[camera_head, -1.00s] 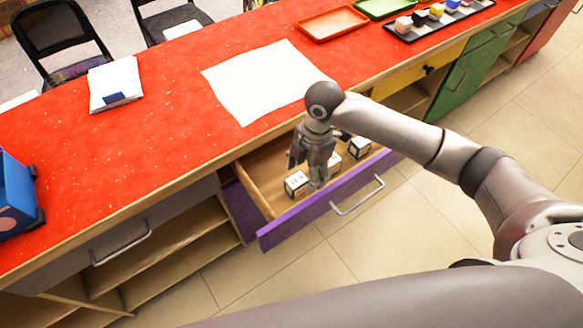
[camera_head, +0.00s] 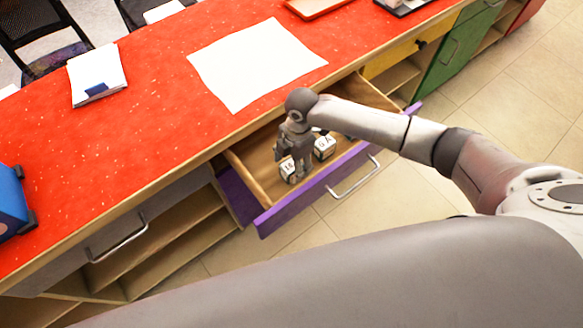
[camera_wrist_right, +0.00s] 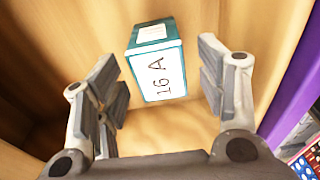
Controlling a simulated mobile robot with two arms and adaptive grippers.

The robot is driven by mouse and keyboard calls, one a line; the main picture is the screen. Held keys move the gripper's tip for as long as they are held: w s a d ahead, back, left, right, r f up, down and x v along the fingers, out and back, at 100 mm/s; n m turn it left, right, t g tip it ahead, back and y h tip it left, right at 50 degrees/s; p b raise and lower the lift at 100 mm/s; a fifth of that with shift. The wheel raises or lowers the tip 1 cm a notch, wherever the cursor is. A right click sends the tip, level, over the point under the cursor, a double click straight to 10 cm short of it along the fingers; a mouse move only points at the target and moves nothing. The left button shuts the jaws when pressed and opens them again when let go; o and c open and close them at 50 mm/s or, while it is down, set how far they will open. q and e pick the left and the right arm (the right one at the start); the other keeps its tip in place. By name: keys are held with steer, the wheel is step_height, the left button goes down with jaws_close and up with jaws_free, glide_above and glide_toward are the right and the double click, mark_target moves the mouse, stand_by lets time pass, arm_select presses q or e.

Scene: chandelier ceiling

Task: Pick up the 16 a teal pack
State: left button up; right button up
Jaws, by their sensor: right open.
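The 16 A pack (camera_wrist_right: 160,72), a small box with teal sides and a white face lettered "16 A", lies in the open drawer. In the head view the pack (camera_head: 288,172) is near the drawer's left end, partly hidden by my right gripper. My right gripper (camera_head: 296,166) points down into the drawer, right at this pack. In the right wrist view its fingers (camera_wrist_right: 157,80) are spread, with the pack showing between and beyond them; I cannot tell whether they touch it. My left gripper is not in view.
The purple-fronted drawer (camera_head: 310,197) has wooden walls close around the gripper. Another white-faced pack (camera_head: 324,148) stands to the right of the gripper. The red counter (camera_head: 150,130) overhangs behind, with a white sheet (camera_head: 255,62) on it.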

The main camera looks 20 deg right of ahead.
steer(key=shift+f, duration=0.7)
steer(key=c, duration=1.1)
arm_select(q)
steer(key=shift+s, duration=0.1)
arm_select(e)
steer(key=shift+r, duration=0.1)
